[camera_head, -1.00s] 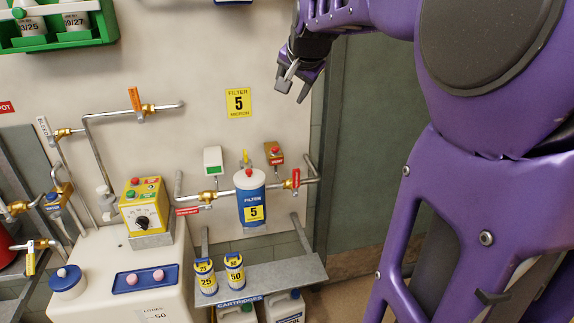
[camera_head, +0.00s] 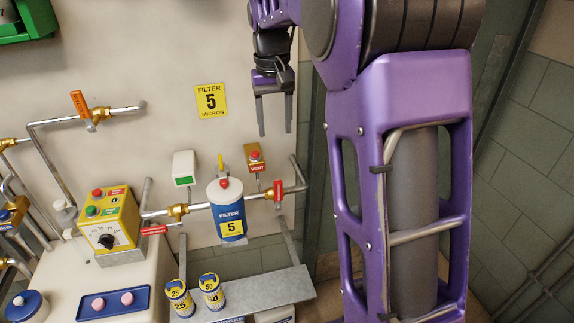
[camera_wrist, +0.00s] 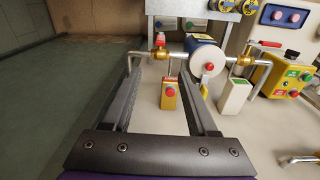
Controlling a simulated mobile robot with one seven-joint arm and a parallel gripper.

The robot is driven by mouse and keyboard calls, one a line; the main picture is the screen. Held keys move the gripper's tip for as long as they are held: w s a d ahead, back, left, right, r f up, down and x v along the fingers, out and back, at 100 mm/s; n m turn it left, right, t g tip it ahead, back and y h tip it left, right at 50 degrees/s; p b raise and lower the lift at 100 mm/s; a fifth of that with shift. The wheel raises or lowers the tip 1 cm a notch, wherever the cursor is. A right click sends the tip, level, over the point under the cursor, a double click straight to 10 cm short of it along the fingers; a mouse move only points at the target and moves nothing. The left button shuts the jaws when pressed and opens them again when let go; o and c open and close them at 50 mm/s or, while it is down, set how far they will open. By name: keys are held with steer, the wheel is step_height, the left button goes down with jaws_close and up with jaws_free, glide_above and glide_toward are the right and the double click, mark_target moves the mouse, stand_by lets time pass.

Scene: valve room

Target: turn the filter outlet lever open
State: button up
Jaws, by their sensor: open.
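The filter (camera_head: 228,208) is a blue cylinder with a white top, labelled 5. A red lever (camera_head: 278,191) stands upright on the brass valve to its right, crosswise to the pipe; I take it for the outlet lever. It also shows in the wrist view (camera_wrist: 160,40), beyond the fingertips. Another red lever (camera_head: 153,229) lies along the pipe at the valve left of the filter. My gripper (camera_head: 275,134) is open and empty, fingers pointing down, above the right valve. In the wrist view, its fingers (camera_wrist: 158,76) frame the vent box, touching nothing visible.
The yellow vent box (camera_head: 255,157) with a red button and a white box (camera_head: 184,168) sit on the wall above the pipe. A shelf (camera_head: 265,290) with cartridges is below. A yellow control box (camera_head: 108,222) stands left.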

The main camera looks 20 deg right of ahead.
mark_target(278, 181)
steer(key=shift+g, duration=0.3)
steer(key=f+b, duration=0.1)
steer(key=f, duration=1.7)
steer(key=shift+d+b, duration=0.2)
steer(key=shift+b, duration=0.15)
jaws_close()
steer(key=shift+w, duration=0.1)
